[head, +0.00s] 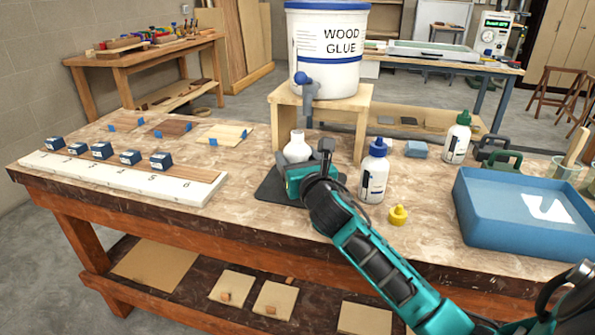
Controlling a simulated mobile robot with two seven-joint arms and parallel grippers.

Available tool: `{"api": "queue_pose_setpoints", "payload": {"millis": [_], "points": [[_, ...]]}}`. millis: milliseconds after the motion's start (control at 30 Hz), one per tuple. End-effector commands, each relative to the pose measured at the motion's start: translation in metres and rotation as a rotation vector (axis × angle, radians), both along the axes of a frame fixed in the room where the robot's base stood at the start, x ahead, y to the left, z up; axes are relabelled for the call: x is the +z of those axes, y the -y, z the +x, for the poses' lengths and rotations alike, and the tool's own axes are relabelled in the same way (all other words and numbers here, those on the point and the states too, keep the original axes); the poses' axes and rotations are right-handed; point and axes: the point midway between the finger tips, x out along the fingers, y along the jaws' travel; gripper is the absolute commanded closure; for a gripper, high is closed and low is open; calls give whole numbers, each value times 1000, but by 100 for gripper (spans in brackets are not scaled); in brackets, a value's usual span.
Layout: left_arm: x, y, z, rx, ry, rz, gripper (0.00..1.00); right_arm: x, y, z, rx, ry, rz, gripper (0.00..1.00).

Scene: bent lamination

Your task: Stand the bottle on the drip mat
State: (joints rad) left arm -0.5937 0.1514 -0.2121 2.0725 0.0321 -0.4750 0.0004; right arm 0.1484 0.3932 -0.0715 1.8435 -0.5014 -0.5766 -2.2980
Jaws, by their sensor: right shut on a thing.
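My right gripper (304,168) is shut on a white bottle (297,147). The bottle is upright, and its lower part is hidden behind the gripper. The dark drip mat (268,191) lies flat on the bench, partly covered by my gripper and arm. The bottle is over or just behind the mat's far part, below the spigot (307,86) of the wood glue bucket (326,48). I cannot tell whether the bottle's base touches the mat. My left gripper is not in view.
The bucket stands on a wooden stand (350,108). A blue-capped bottle (374,172) and a yellow cap (397,214) are right of my gripper. A green-capped bottle (457,138) and blue tray (480,236) are farther right. A numbered board (120,178) holds several blue boxes at left.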

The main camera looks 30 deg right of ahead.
Motion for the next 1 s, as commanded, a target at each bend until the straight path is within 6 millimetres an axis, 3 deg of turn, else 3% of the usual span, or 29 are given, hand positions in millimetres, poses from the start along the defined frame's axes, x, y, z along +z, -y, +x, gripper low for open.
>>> {"api": "queue_pose_setpoints", "payload": {"millis": [33,133,500,533,800,1000], "points": [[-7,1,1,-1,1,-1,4,-13,0,-1,-1,-3,4,76],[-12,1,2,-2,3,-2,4,-25,0,0,-1,-2,4,76],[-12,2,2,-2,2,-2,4,-27,0,-1,0,0,-1,76],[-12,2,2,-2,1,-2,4,-28,0,-1,0,-2,0,32],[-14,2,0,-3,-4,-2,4,-28,0,-1,0,-2,1,8],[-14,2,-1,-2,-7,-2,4,-28,0,-1,0,-2,1,8]]}}
